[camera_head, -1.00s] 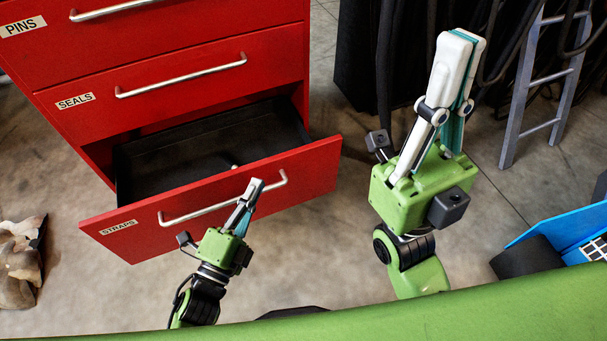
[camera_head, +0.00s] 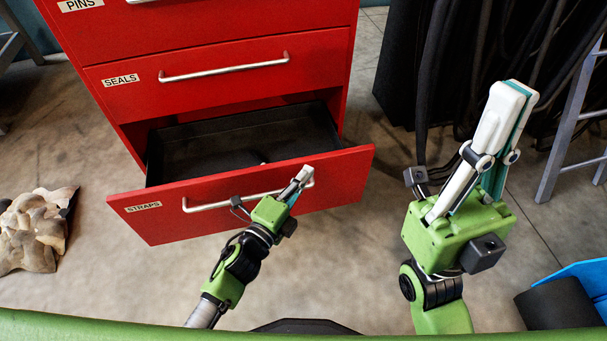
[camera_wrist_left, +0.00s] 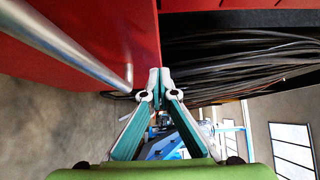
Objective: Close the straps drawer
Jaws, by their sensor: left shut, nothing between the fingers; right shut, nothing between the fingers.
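The straps drawer (camera_head: 335,170) is the lowest red drawer, labelled STRAPS, and it stands pulled out with its black inside showing. Its silver handle (camera_head: 225,203) runs along the front; the handle also shows large in the left wrist view (camera_wrist_left: 75,48). My left gripper (camera_head: 305,172) is shut and empty, its tips by the right end of the handle. In the left wrist view its tips (camera_wrist_left: 159,75) lie over the right edge of the drawer front; I cannot tell if they touch. My right gripper (camera_head: 520,90) is shut and empty, raised right of the drawer.
The seals drawer (camera_head: 225,95) and pins drawer (camera_head: 150,35) above are shut. A crumpled tan object (camera_head: 35,230) lies on the floor at left. Black hanging cables (camera_head: 435,80) and a grey ladder (camera_head: 570,120) stand at right. A blue object (camera_head: 590,275) is at lower right.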

